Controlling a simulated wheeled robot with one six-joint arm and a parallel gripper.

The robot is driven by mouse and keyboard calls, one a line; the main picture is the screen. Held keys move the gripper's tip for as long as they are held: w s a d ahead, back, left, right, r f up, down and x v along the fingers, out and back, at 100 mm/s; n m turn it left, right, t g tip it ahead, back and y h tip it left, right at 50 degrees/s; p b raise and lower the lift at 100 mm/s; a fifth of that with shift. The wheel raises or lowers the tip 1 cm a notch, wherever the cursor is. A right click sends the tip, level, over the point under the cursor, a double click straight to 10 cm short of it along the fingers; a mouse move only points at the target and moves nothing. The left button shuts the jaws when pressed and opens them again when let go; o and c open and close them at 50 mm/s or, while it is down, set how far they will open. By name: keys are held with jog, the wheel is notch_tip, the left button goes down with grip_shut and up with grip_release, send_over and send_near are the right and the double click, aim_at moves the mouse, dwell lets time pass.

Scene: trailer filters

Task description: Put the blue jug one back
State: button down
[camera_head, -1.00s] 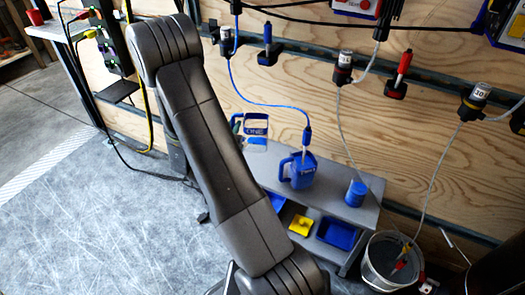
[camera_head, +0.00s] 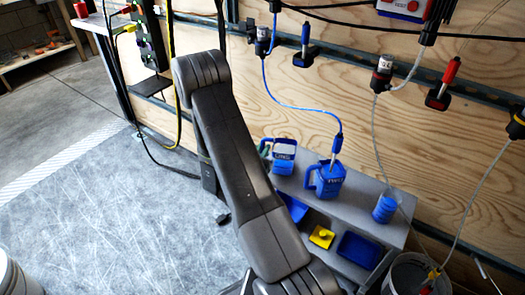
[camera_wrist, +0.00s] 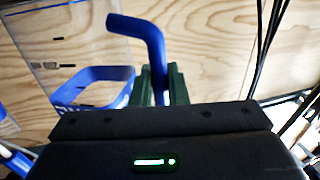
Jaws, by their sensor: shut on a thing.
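The blue jug one (camera_head: 284,149), clear-walled with a blue handle and a blue lower part, is at the back left end of the grey bench (camera_head: 350,202) in the head view. The wrist view shows its clear wall, blue band (camera_wrist: 92,84) and blue handle (camera_wrist: 153,38). My gripper (camera_wrist: 158,86) has green fingers shut on the handle; they show small in the head view (camera_head: 265,152). Whether the jug's base touches the bench top cannot be told.
A second blue jug (camera_head: 327,180) with a blue hose tool in it stands just right of it. A blue cup (camera_head: 385,209) stands farther right. Blue and yellow bins sit on the lower shelf. Hoses hang from the wall rail above. A bucket (camera_head: 408,275) stands at lower right.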

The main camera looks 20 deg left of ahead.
jog(key=shift+f, duration=0.2)
jog(key=c, duration=1.4)
grip_release()
jog(key=shift+c, duration=0.2)
jog(key=shift+r, duration=0.2)
jog(key=shift+s, duration=0.25)
jog(key=s+a+p, duration=0.1)
jog(key=s, duration=1)
jog(key=shift+s+a+p, duration=0.2)
jog(key=shift+a+p, duration=0.1)
jog(key=shift+a, duration=0.1)
